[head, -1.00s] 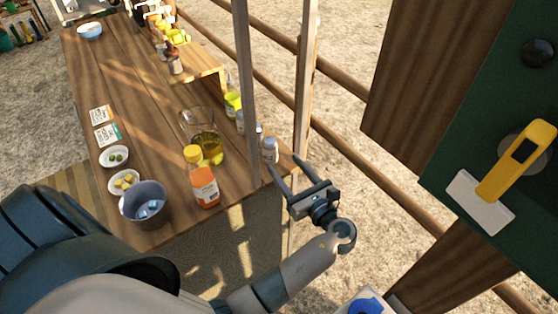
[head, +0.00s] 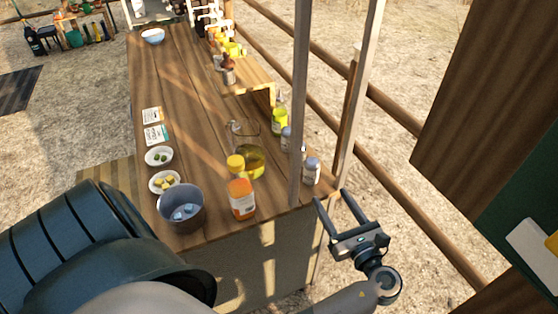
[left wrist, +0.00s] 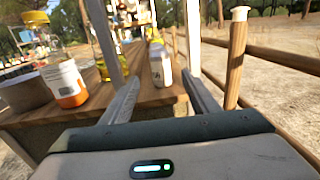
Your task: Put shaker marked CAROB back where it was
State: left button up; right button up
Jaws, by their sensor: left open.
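A small pale shaker with a grey-blue lid (head: 311,172) stands upright at the near right corner of the wooden counter (head: 190,85), just right of a post. It also shows in the left wrist view (left wrist: 160,62), straight ahead between the fingers; I cannot read its marking. Another similar shaker (head: 286,138) stands behind it, partly hidden by the post. My left gripper (head: 331,196) is open and empty, off the counter's right end, apart from the near shaker. Its fingers also show in the left wrist view (left wrist: 160,80). My right gripper is not in view.
A yellow-green container (head: 279,120) stands farther back. A rail fence (head: 400,170) runs along the right.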

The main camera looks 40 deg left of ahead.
pick_arm(q)
jog(key=shift+f, duration=0.1)
notch_tip(320, 180, down, 23)
jog(key=s+d+h, duration=0.1)
jog(key=h, duration=0.5)
jog(key=s+d+f+n+g+h, duration=0.1)
jog(key=s+f+n+h, duration=0.1)
jog(key=s+f, duration=0.55)
jog(key=s+f+n+g+h, duration=0.2)
jog(key=s+f+h, duration=0.15)
jog(key=f, duration=0.75)
jog(key=s+f+n+g+h, duration=0.1)
jog(key=s+f+n, duration=0.4)
jog(key=s, duration=0.6)
jog(key=s+a+f+n+g+h, duration=0.1)
jog(key=s+f+n, duration=0.5)
jog(key=s, duration=0.6)
jog(key=s+a+f+n+g+h, duration=0.1)
jog(key=s+f+n+g+h, duration=0.1)
jog(key=s+f+n, duration=0.4)
jog(key=s, duration=0.5)
jog(key=shift+s+a+f, duration=0.15)
jog(key=shift+s+f, duration=0.1)
jog(key=shift+s, duration=0.1)
jog(key=shift+h, duration=0.25)
